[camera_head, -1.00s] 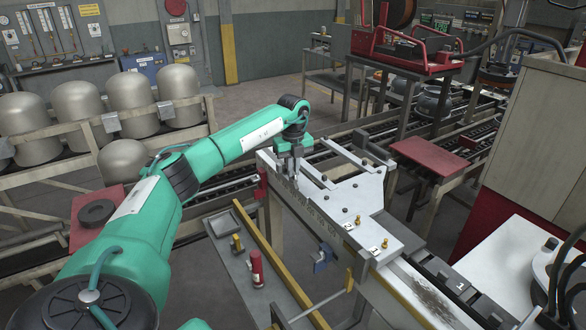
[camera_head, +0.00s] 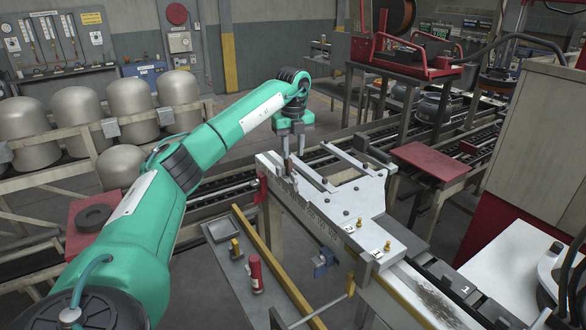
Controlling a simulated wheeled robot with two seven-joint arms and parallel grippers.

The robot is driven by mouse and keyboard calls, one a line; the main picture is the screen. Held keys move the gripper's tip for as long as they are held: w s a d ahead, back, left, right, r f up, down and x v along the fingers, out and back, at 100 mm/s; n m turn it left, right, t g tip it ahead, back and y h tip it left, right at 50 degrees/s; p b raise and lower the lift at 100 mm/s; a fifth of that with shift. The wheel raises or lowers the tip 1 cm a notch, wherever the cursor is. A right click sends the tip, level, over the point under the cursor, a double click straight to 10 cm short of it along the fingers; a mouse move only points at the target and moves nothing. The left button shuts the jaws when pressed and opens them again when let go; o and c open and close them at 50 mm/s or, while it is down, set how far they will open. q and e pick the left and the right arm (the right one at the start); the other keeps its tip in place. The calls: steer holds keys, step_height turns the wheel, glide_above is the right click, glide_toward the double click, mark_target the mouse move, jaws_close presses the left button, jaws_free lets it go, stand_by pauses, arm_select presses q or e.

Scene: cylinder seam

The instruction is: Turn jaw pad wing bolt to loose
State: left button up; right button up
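My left gripper (camera_head: 294,148) hangs from the green arm, pointing down over the far end of a pale grey metal fixture plate (camera_head: 345,200). Its two fingers are apart with a gap between them, and I see nothing held. Small dark and brownish parts (camera_head: 290,166) sit just below the fingertips at the plate's end; I cannot tell whether one is the jaw pad wing bolt. A blue part (camera_head: 322,263) hangs at the near side of the fixture. Small yellow knobs stand by tags 2 (camera_head: 360,222) and 1 (camera_head: 387,246). My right gripper is out of view.
A grey side tray (camera_head: 237,262) with a red cylinder (camera_head: 255,273) and yellow pieces lies left of the fixture, beside a yellow rail (camera_head: 270,262). Roller conveyors run behind. Large grey domed tanks (camera_head: 75,110) stand at left. A red-topped stand (camera_head: 430,160) is at right.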

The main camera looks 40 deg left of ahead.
arm_select(q)
step_height(320, 180, up, 6)
steer(key=b, duration=0.1)
steer(key=shift+r, duration=0.15)
stand_by(0.5)
